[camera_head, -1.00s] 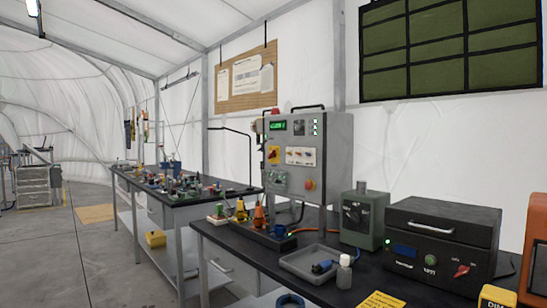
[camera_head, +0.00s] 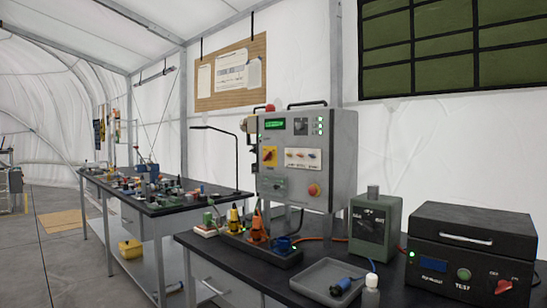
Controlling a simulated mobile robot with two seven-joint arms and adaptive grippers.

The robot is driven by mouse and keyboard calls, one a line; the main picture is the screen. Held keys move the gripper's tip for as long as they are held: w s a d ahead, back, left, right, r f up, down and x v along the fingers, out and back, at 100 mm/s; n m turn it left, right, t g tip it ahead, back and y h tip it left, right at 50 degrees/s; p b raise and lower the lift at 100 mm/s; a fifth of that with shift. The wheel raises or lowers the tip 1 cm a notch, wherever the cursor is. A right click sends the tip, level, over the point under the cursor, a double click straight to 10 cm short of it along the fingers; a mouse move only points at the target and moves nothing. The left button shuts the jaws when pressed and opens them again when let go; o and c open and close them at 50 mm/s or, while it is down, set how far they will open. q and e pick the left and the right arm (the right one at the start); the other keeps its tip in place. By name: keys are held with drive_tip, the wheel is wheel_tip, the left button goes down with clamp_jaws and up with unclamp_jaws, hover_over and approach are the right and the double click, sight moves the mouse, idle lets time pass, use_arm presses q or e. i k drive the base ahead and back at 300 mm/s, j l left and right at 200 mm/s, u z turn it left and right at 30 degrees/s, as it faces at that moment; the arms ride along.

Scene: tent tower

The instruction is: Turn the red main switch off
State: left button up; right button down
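A grey control panel (camera_head: 337,150) stands on the near black bench. On the left of its front is a red rotary switch (camera_head: 268,155) on a yellow plate, which looks like the main switch. Its exact handle angle is too small to tell. A green lit display (camera_head: 274,124) is above it. Neither of my grippers is in view.
The near bench (camera_head: 215,250) also holds a grey tray (camera_head: 318,275), a green box (camera_head: 376,220) and a black unit (camera_head: 470,215) with a red knob (camera_head: 503,286). Orange and yellow connectors (camera_head: 257,229) stand before the panel. Open floor (camera_head: 60,270) lies left.

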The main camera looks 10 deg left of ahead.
sight(268, 156)
drive_tip(key=i+j+z, duration=0.15)
drive_tip(key=j, duration=0.2)
drive_tip(key=i+j+z, duration=0.1)
drive_tip(key=j, duration=0.25)
drive_tip(key=i+j+z, duration=0.15)
drive_tip(key=j, duration=0.2)
drive_tip(key=i+j+z, duration=0.15)
drive_tip(key=j, duration=0.2)
